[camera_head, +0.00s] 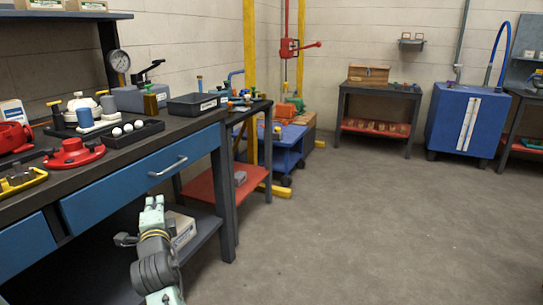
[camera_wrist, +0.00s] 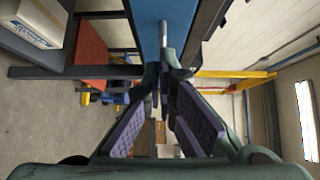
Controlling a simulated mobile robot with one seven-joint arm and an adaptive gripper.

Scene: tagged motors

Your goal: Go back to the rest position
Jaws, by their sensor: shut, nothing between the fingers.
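My gripper (camera_wrist: 165,72) shows in the wrist view, its two dark green fingers with purple ribbed pads meeting near the tips, with nothing held. In the head view my arm (camera_head: 154,260) rises from the bottom edge, with a pale green end part (camera_head: 152,215), in front of the workbench (camera_head: 227,190) and below its blue drawer (camera_head: 140,180). The finger detail is too small to tell there. In the wrist view the blue drawer front (camera_wrist: 150,12) lies beyond the fingertips.
The bench top holds red parts (camera_head: 73,153), a black tray of white balls (camera_head: 125,132) and a dark bin (camera_head: 192,105). A cardboard box (camera_head: 183,228) is on the lower shelf beside my arm. Grey floor (camera_head: 370,230) is clear to the right. A blue cabinet (camera_head: 465,120) stands at the back.

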